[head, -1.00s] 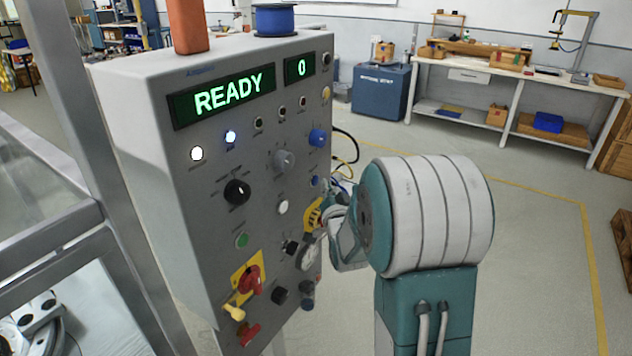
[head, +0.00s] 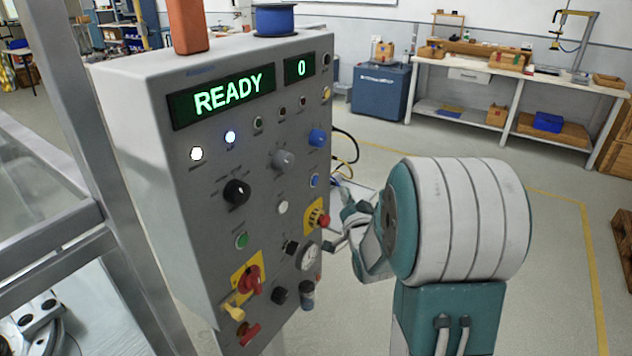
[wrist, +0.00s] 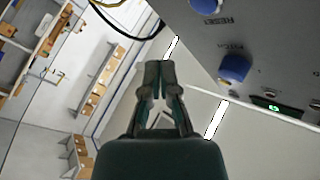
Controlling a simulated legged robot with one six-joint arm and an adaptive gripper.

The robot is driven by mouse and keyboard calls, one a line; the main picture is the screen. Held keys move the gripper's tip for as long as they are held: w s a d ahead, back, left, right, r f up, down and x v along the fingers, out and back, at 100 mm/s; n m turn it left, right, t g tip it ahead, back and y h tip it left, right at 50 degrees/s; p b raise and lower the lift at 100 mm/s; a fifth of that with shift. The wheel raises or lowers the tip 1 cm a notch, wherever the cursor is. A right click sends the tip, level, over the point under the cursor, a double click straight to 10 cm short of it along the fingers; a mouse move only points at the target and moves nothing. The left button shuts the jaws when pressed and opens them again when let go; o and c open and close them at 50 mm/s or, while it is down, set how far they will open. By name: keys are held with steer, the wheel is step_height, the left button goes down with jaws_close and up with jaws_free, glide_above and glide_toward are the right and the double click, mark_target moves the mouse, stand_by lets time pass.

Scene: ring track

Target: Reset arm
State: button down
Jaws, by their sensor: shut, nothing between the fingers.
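My gripper shows in the wrist view (wrist: 158,72) with its fingertips together, shut and empty. In the head view my arm stands at the right of the grey control panel (head: 235,210), and the gripper end (head: 335,243) is small and partly hidden behind my own arm links. It is close to the panel's right edge, near the red button on a yellow plate (head: 317,217); I cannot tell whether it touches the panel. In the wrist view the fingers point past the panel, with a blue knob (wrist: 235,68) to their right and open room ahead.
The panel's display (head: 222,97) reads READY and 0. A blue spool (head: 274,20) and an orange block (head: 187,25) stand on the panel. A metal frame (head: 100,150) is at the left. Cables (head: 350,150) hang behind the panel.

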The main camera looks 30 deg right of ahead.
stand_by(0.8)
steer(key=s+a+r+n+g+y, duration=0.1)
steer(key=s+a+r+n+g, duration=0.15)
steer(key=a, duration=0.25)
steer(key=s+a+r+n+g+y, duration=0.1)
steer(key=s+a+n+g, duration=0.1)
steer(key=s+a+g, duration=0.3)
steer(key=s+a+n+g+y, duration=0.1)
steer(key=s+a+n+g, duration=0.1)
steer(key=s, duration=0.4)
steer(key=s+a+f+n+g+y, duration=0.1)
steer(key=s+a+g, duration=0.1)
steer(key=s+a, duration=0.3)
steer(key=s+a+n+g, duration=0.2)
steer(key=s+a, duration=0.1)
steer(key=s, duration=0.5)
steer(key=shift+s+a+f+n+y, duration=0.35)
steer(key=shift+y, duration=0.05)
